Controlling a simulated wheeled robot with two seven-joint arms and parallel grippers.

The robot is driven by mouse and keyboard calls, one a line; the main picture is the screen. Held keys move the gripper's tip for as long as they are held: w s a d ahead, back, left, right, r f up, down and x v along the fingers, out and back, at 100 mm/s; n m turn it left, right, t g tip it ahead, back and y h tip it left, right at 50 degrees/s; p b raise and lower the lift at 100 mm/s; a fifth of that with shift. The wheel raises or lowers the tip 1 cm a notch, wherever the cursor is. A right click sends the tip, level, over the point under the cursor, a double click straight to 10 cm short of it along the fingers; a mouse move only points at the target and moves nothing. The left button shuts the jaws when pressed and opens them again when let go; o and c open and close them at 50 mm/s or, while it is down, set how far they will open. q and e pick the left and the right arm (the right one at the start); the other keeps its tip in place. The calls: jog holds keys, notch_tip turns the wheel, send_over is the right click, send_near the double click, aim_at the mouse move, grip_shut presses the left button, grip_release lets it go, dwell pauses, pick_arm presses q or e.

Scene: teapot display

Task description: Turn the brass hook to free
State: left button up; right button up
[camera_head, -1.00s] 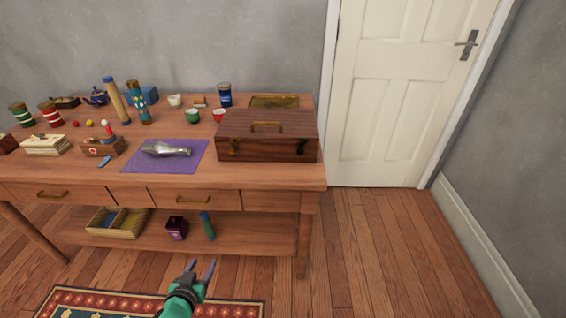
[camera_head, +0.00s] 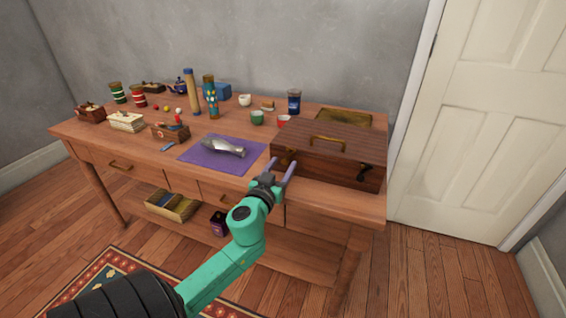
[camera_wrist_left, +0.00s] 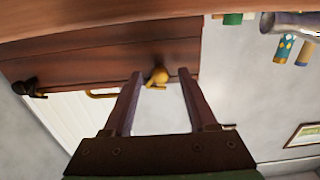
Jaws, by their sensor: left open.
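A dark wooden box (camera_head: 322,158) stands at the right end of the table. On its front left is a small brass hook (camera_head: 287,156), partly hidden near my gripper; it shows as a yellow-gold knobbed piece in the left wrist view (camera_wrist_left: 158,76). A dark hook (camera_head: 364,171) is on the front right, also in the wrist view (camera_wrist_left: 28,88). My left gripper (camera_head: 281,166) is open and empty in front of the box's left part. In the wrist view the brass hook appears between the fingertips (camera_wrist_left: 160,88); I cannot tell whether they touch it. My right gripper is not in view.
A purple cloth (camera_head: 190,157) with a silvery object (camera_head: 224,148) lies left of the box. Cups (camera_head: 257,118) and a dark blue jar (camera_head: 294,102) stand behind. The table (camera_head: 130,150) has drawers below its front edge.

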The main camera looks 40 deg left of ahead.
pick_arm(q)
jog(key=shift+w+a, duration=0.15)
jog(key=shift+w, duration=0.3)
grip_shut()
jog(key=shift+m, duration=0.3)
jog(key=m, duration=0.4)
jog(key=shift+p, duration=0.35)
jog(key=shift+m, duration=1)
jog(key=m+p, duration=0.1)
jog(key=m, duration=0.3)
jog(key=shift+m, duration=1.1)
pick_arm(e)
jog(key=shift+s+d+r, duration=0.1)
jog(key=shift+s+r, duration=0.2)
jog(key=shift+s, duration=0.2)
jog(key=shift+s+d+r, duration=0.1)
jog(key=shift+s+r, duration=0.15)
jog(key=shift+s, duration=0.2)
